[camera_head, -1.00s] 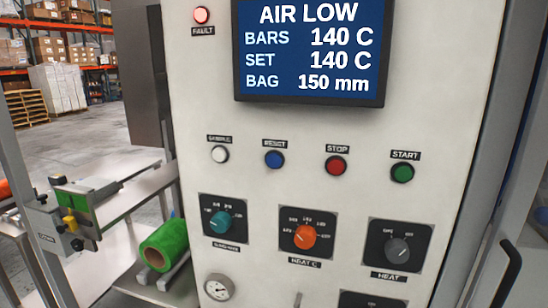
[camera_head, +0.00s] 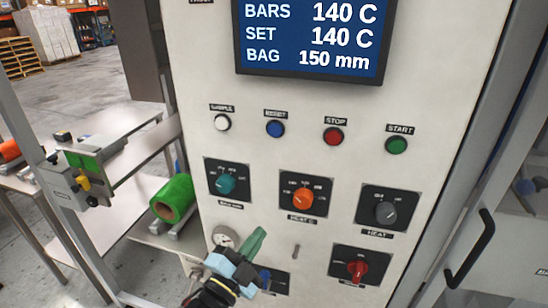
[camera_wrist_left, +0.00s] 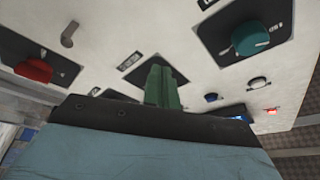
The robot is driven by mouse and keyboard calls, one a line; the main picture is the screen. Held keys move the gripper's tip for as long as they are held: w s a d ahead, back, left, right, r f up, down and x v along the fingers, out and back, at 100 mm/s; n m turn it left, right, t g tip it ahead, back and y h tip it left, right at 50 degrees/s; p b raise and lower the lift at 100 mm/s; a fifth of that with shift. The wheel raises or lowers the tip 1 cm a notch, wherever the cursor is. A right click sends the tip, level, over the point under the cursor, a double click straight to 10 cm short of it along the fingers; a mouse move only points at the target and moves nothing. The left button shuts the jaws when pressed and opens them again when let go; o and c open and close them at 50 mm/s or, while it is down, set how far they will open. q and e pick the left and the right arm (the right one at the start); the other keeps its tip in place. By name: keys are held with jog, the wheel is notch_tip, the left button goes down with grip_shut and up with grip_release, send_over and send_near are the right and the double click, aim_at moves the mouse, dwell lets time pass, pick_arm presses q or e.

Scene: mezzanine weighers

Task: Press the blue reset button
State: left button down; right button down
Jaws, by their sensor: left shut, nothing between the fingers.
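The blue reset button (camera_head: 275,130) is on the white panel, between a white sample button (camera_head: 222,122) and the red stop button (camera_head: 333,136), under a small label. In the left wrist view the shut fingers (camera_wrist_left: 160,75) point toward the panel. My right gripper is not in view.
A teal knob (camera_head: 228,183), an orange knob (camera_head: 303,198) and a grey knob (camera_head: 385,211) sit below the buttons. The green start button (camera_head: 396,145) is at right. A red knob (camera_head: 357,267) and a gauge (camera_head: 226,238) are lower. A green roll (camera_head: 172,197) lies left of the panel.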

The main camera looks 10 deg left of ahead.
aim_at(274, 130)
pick_arm(q)
jog(key=s+r+m+t+h+p, duration=0.1)
jog(key=s+r+m+t+h, duration=0.1)
jog(key=r, duration=0.8)
jog(key=s+d+r+m+t+h, duration=0.1)
jog(key=s+r+m+t+h, duration=0.1)
jog(key=r, duration=0.9)
jog(key=shift+s+r+m+h+p, duration=0.3)
jog(key=shift+s+m+h+p, duration=0.15)
jog(key=shift+s+m, duration=0.4)
jog(key=shift+w, duration=0.2)
jog(key=shift+w+d+b, duration=0.2)
jog(key=shift+w+b, duration=0.7)
jog(key=shift+w, duration=3.45)
jog(key=shift+w, duration=0.4)
